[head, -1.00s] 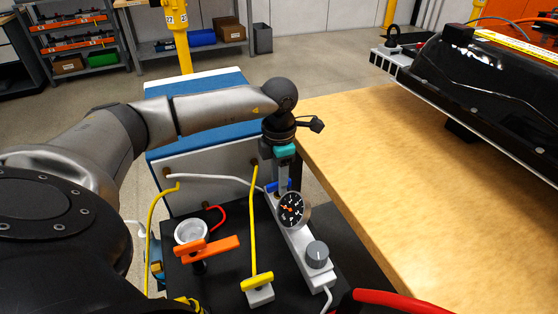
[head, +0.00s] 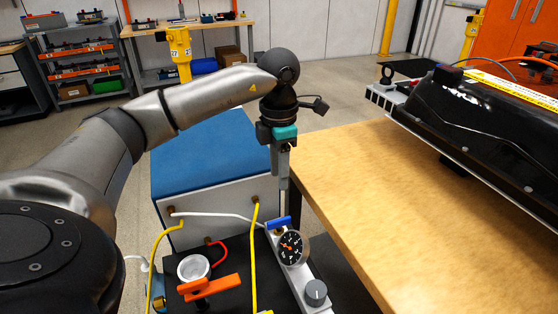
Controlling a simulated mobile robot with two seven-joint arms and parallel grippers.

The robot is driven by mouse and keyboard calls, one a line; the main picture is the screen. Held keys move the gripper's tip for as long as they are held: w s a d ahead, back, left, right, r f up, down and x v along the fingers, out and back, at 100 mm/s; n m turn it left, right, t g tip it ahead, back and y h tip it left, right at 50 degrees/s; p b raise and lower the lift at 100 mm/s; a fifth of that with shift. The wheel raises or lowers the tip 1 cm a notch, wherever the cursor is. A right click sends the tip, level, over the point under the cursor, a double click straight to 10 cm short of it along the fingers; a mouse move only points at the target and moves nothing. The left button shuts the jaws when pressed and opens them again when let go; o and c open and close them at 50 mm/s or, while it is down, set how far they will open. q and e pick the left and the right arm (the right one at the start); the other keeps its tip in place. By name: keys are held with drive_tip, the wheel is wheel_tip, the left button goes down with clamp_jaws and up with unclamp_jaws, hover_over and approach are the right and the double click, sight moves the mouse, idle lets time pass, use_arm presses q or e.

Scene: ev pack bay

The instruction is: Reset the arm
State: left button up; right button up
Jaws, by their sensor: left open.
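My left arm reaches in from the left. Its left gripper (head: 281,180) hangs pointing down with nothing seen between its fingers. It is above and behind the blue valve handle (head: 279,222) and the round black gauge (head: 291,247), near the left edge of the wooden table. The gripper looks apart from the valve handle. My right gripper is not in the head view.
The wooden table (head: 375,190) fills the right, with a large black pack (head: 490,140) on it. Shelves (head: 85,65) stand far back.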

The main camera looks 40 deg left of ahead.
use_arm(q)
drive_tip(key=shift+r, duration=0.6)
